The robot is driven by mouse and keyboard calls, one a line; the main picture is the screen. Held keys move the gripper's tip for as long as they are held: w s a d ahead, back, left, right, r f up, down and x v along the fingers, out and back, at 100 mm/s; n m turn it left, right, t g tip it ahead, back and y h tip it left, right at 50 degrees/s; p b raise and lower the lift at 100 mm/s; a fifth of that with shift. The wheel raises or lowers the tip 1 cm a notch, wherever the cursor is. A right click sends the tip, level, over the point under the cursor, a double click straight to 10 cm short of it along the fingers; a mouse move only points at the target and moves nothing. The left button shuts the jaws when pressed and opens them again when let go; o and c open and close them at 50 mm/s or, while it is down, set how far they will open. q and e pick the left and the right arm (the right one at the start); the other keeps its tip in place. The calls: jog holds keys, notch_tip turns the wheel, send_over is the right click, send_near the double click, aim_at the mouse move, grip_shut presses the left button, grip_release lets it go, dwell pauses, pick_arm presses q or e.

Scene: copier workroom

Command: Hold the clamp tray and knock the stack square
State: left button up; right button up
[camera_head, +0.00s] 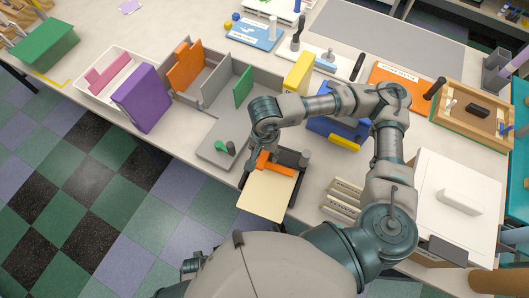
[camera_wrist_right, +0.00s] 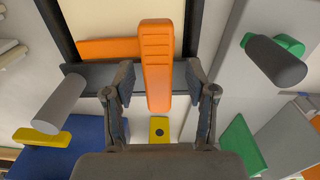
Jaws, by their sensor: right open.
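The clamp tray (camera_head: 294,188) is a dark frame at the front edge of the table, in the middle of the head view. A cream paper stack (camera_head: 266,197) lies in it, reaching toward me. An orange clamp bar (camera_head: 270,166) crosses the stack's far end. In the right wrist view, an orange lever (camera_wrist_right: 156,60) stands between the fingers of my right gripper (camera_wrist_right: 160,82). The fingers are open, with a gap on each side of the lever. In the head view, my right wrist hides part of the tray. A small dark part of my left gripper (camera_head: 192,265) shows at bottom left.
A grey base with a green knob (camera_head: 221,146) stands just left of the tray. A grey sorter with orange and green dividers (camera_head: 188,66) is behind it. Labelled cream boxes (camera_head: 342,205) and a white lidded box (camera_head: 455,205) stand to the right. Blue holder (camera_head: 325,124) is close behind.

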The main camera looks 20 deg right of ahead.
jog(key=shift+d+f, duration=0.1)
jog(key=shift+f, duration=0.45)
pick_arm(q)
jog(key=shift+d+r, duration=0.1)
jog(key=shift+r, duration=0.05)
pick_arm(e)
jog(key=shift+d+f, duration=0.1)
grip_shut()
pick_arm(q)
jog(key=shift+s, duration=0.2)
jog(key=shift+d, duration=0.1)
jog(key=shift+w, duration=0.1)
dwell(0.4)
